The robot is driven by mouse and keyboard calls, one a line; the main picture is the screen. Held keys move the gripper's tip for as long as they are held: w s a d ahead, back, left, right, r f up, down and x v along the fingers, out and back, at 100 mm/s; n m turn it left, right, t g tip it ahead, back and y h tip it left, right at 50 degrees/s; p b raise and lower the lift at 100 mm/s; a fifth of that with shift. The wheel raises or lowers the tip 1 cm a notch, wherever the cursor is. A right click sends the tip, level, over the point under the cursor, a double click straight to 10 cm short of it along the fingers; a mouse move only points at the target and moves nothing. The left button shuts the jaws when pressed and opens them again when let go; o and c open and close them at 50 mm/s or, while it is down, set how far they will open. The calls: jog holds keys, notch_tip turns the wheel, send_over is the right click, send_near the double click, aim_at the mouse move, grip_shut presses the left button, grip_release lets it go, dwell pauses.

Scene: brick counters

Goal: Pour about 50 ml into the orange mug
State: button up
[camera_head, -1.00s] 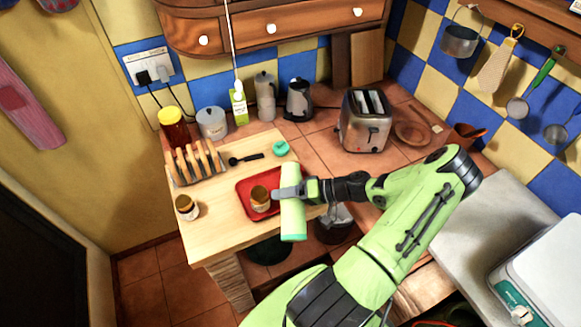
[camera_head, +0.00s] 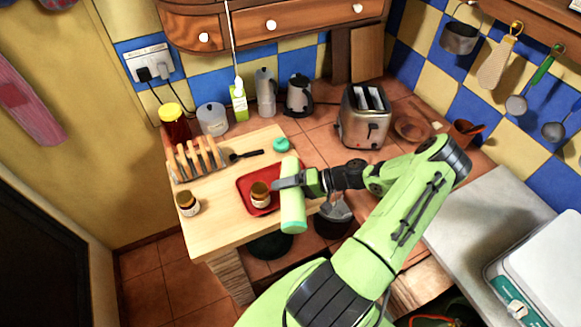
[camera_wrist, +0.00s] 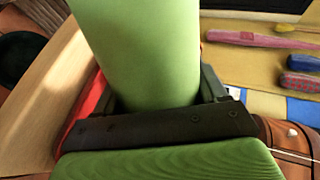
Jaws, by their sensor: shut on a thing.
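My gripper (camera_head: 288,183) is shut on a light green cylindrical bottle (camera_head: 291,205) with a teal lower end, above the front right of the wooden board. In the wrist view the green bottle (camera_wrist: 145,45) fills the space between the dark fingers. A small brown-orange vessel with a pale band (camera_head: 260,195) stands on the red tray (camera_head: 244,192), just left of the bottle. I cannot tell whether it is the orange mug. The bottle and gripper hide part of the tray. The bottle's opening and any liquid cannot be made out.
A similar small jar (camera_head: 188,204) stands at the board's left edge. A toast rack (camera_head: 196,160), a dark spoon (camera_head: 246,155) and a teal lid (camera_head: 281,144) lie behind the tray. A toaster (camera_head: 364,118) and a terracotta pot (camera_head: 463,133) stand farther right.

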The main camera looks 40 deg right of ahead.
jog(key=shift+r+m+p, duration=0.4)
jog(key=shift+r+p, duration=0.1)
jog(key=shift+p, duration=0.05)
dwell(0.7)
jog(key=shift+s+a, duration=0.1)
jog(key=shift+a, duration=0.05)
dwell(0.7)
jog(key=shift+r+g+y, duration=0.2)
jog(key=shift+g+y, duration=0.1)
dwell(1.3)
notch_tip(320, 180, down, 2)
jog(key=shift+s+n+b, duration=0.1)
jog(key=shift+n+b, duration=0.2)
jog(key=shift+b, duration=0.6)
jog(key=shift+s+a+f+n+t+h+b, duration=0.2)
jog(key=shift+n+t+h+b, duration=0.25)
jog(key=shift+n+t+h, duration=0.15)
jog(key=shift+s+a+r+n, duration=0.1)
jog(key=shift+r+n, duration=0.1)
jog(key=shift+n, duration=0.1)
jog(key=shift+f+b, duration=0.2)
jog(key=shift+b, duration=0.25)
jog(key=shift+r+n+t, duration=0.1)
jog(key=shift+n+t, duration=0.2)
